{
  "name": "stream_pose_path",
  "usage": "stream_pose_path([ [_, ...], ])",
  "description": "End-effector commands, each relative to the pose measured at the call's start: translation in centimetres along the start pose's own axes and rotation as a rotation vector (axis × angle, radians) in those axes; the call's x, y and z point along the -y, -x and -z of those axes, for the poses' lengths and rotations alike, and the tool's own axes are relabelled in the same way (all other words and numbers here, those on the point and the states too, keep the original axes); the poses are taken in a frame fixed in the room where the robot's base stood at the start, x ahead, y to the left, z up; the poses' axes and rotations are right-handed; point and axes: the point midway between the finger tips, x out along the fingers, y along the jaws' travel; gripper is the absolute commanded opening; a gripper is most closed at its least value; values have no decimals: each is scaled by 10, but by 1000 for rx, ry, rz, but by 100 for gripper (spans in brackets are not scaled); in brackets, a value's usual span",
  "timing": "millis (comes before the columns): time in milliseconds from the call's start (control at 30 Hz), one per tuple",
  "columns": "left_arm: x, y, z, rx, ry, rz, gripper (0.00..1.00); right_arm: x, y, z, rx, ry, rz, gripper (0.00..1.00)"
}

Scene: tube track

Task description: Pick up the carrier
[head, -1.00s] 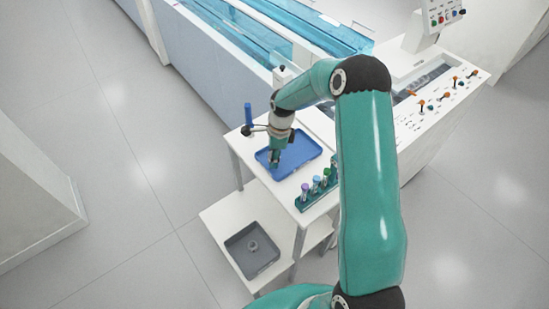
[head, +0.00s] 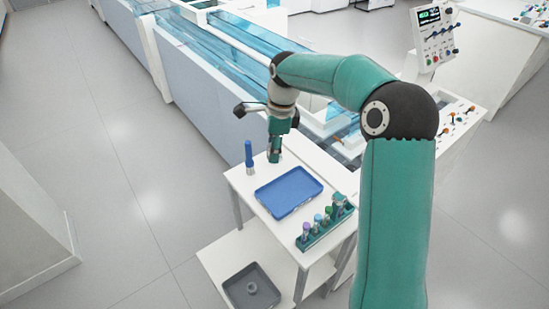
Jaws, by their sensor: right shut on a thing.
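My right gripper (head: 275,147) is above the back edge of the white table, beyond the blue tray (head: 289,192). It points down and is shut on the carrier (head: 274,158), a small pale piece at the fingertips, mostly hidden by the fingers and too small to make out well. The blue tray looks empty. My left gripper is out of view.
A blue upright cylinder (head: 249,155) stands at the table's back left. A green rack (head: 325,231) with several capped tubes stands at the front right. A grey tray (head: 252,286) with a round grey piece sits on the lower shelf. Behind is a long glass-topped track (head: 215,50).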

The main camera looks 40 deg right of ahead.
Motion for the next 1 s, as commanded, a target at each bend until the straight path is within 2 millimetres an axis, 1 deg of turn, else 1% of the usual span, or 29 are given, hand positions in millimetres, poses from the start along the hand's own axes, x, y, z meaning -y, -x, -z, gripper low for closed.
stream_pose_path([
  [33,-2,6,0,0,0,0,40,0,9,-1,1,0,1,21],
  [100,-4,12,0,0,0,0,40,0,16,-2,0,0,1,21],
  [500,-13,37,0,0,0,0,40,0,45,-6,0,0,1,21],
  [867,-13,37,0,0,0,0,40,0,46,-5,0,0,0,21],
  [1000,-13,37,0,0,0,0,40,-2,41,-10,0,42,-6,21],
])
